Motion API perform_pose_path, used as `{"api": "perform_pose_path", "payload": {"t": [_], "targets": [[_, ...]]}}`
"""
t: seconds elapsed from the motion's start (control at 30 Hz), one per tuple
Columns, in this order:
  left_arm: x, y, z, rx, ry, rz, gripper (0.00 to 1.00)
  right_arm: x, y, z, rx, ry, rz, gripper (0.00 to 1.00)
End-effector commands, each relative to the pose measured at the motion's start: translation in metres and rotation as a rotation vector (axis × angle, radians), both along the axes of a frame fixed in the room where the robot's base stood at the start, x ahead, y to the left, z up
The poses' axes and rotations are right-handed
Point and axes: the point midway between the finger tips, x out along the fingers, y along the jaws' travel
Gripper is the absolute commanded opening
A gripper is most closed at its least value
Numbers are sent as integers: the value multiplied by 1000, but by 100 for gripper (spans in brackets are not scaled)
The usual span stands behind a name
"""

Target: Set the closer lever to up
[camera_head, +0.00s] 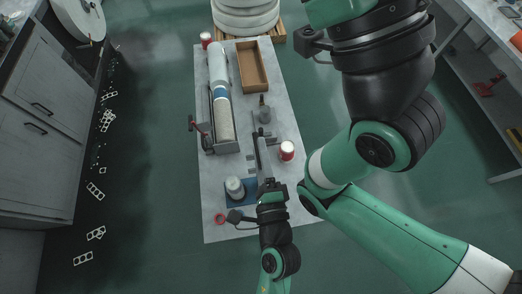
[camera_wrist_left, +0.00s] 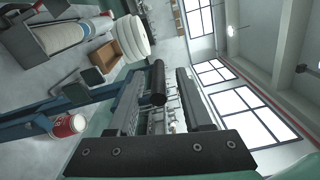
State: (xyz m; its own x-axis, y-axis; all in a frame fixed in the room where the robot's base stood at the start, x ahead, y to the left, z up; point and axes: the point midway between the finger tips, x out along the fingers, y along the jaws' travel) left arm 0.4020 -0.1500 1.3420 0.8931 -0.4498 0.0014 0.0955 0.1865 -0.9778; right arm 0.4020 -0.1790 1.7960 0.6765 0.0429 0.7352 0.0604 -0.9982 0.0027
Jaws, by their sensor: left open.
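A dark cylindrical grip (camera_wrist_left: 158,82), which looks like the lever's handle, shows in the left wrist view. It lies between the two jaws of my left gripper (camera_wrist_left: 161,72), which are apart, with a gap to the right jaw. I cannot tell whether the left jaw touches it. In the head view my left gripper (camera_head: 258,136) reaches up the table from below, right of the blue base. The lever is hard to make out there, and its exact position is unclear. My right gripper is not in view.
The can also shows in the wrist view (camera_wrist_left: 66,126). White stacked rolls (camera_head: 246,16) stand behind.

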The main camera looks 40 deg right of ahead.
Motion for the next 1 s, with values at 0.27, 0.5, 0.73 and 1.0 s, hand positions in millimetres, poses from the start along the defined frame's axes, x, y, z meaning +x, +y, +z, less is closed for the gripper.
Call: {"api": "perform_pose_path", "payload": {"t": [0.27,0.5,0.73,1.0], "targets": [[-31,15,-2,1,2,-3,50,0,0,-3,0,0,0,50],[-82,40,-2,1,0,-5,50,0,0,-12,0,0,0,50],[-104,51,-1,0,-1,-2,50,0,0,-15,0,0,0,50],[-104,52,0,0,-1,0,50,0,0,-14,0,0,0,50]]}}
